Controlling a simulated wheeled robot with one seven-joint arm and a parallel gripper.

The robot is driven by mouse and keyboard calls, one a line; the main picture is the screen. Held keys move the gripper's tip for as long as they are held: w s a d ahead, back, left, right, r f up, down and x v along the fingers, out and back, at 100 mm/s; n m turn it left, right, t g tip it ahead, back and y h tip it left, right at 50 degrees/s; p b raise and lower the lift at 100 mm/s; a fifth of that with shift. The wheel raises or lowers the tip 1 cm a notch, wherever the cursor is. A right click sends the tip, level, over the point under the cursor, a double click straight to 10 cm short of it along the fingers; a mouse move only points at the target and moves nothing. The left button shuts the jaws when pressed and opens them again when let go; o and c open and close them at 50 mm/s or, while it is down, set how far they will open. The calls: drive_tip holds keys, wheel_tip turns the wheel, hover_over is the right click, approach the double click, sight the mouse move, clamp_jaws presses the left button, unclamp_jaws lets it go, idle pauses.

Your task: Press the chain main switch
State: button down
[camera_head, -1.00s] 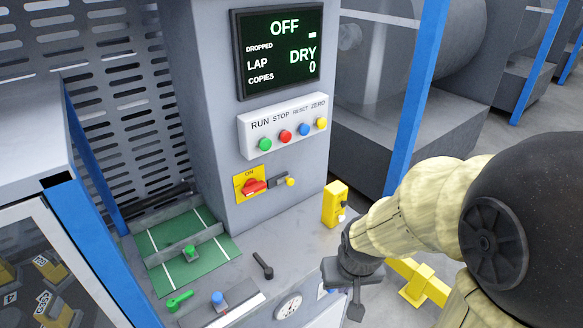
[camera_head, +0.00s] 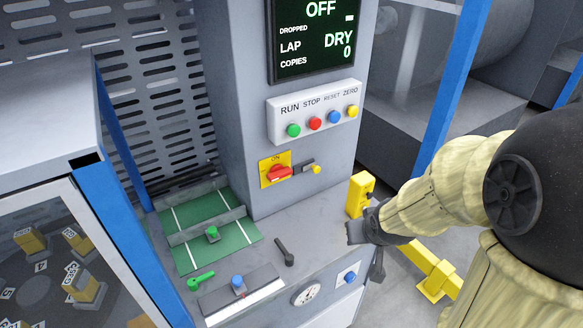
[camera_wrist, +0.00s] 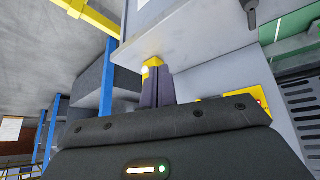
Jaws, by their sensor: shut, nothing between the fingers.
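A red rotary switch (camera_head: 279,174) sits on a yellow plate marked ON, on the front of the grey column. A small bar with a yellow knob (camera_head: 316,170) is beside it. A yellow box (camera_head: 359,194) stands on the right edge of the grey ledge. Nothing readable names the chain main switch. My gripper (camera_head: 357,232) is shut and empty, just in front of and below the yellow box. In the wrist view its dark fingers (camera_wrist: 157,88) are together, with the yellow box (camera_wrist: 152,63) and a pale round spot at their tips. Contact cannot be told.
A white panel (camera_head: 315,110) holds green, red, blue and yellow buttons under a display reading OFF. A yellow rail (camera_head: 436,273) and blue post (camera_head: 455,85) stand right.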

drive_tip(key=w+a+r+n+t+y+p, duration=0.1)
drive_tip(key=w+a+r+n+t+y, duration=0.4)
drive_tip(key=w+a+r+y, duration=0.3)
drive_tip(key=w+a+r+t, duration=0.1)
drive_tip(key=w+a, duration=0.2)
drive_tip(key=a, duration=0.1)
drive_tip(key=shift+r, duration=0.2)
drive_tip(key=shift+w+a, duration=0.1)
drive_tip(key=p, duration=0.3)
hover_over(279, 173)
drive_tip(key=d, duration=0.3)
drive_tip(key=shift+s+d+f, duration=0.1)
drive_tip(key=shift+s+f, duration=0.05)
drive_tip(key=shift+f, duration=0.4)
drive_tip(key=shift+s+d+f, duration=0.1)
drive_tip(key=shift+f, duration=0.45)
wheel_tip(279, 173, down, 3)
drive_tip(key=shift+w+a+f+p, duration=0.1)
drive_tip(key=shift+p, duration=0.25)
drive_tip(key=shift+f, duration=0.55)
